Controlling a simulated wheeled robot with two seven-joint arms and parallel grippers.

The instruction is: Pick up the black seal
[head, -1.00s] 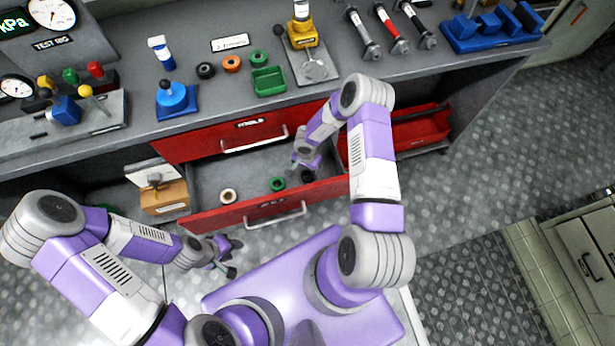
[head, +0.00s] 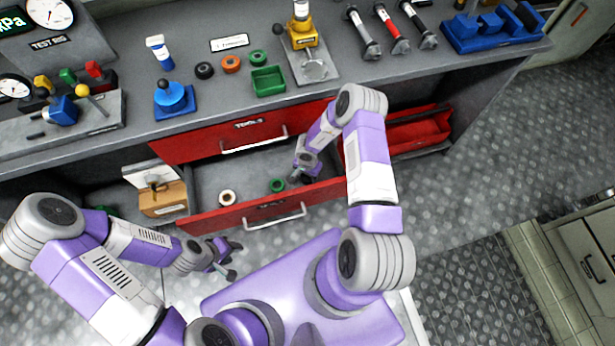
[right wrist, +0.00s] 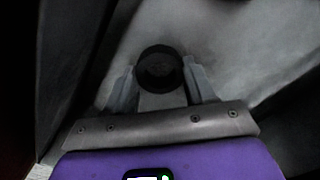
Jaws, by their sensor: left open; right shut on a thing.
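A black seal (right wrist: 160,66), a dark ring, sits between the two fingers of my right gripper (right wrist: 160,82) in the right wrist view. The gripper is shut on it. In the head view my right gripper (head: 296,179) is low inside the open red drawer (head: 238,214), near its right end. The seal is mostly hidden there by the gripper. Another black ring (head: 204,70) lies on the bench top. My left gripper (head: 233,260) is open and empty, in front of the drawer, clear of it.
In the drawer lie a green ring (head: 277,185) and a white ring (head: 227,198). An orange ring (head: 231,64), a green ring (head: 257,57) and a green tray (head: 268,82) are on the bench. A closed red drawer (head: 190,143) overhangs the open one.

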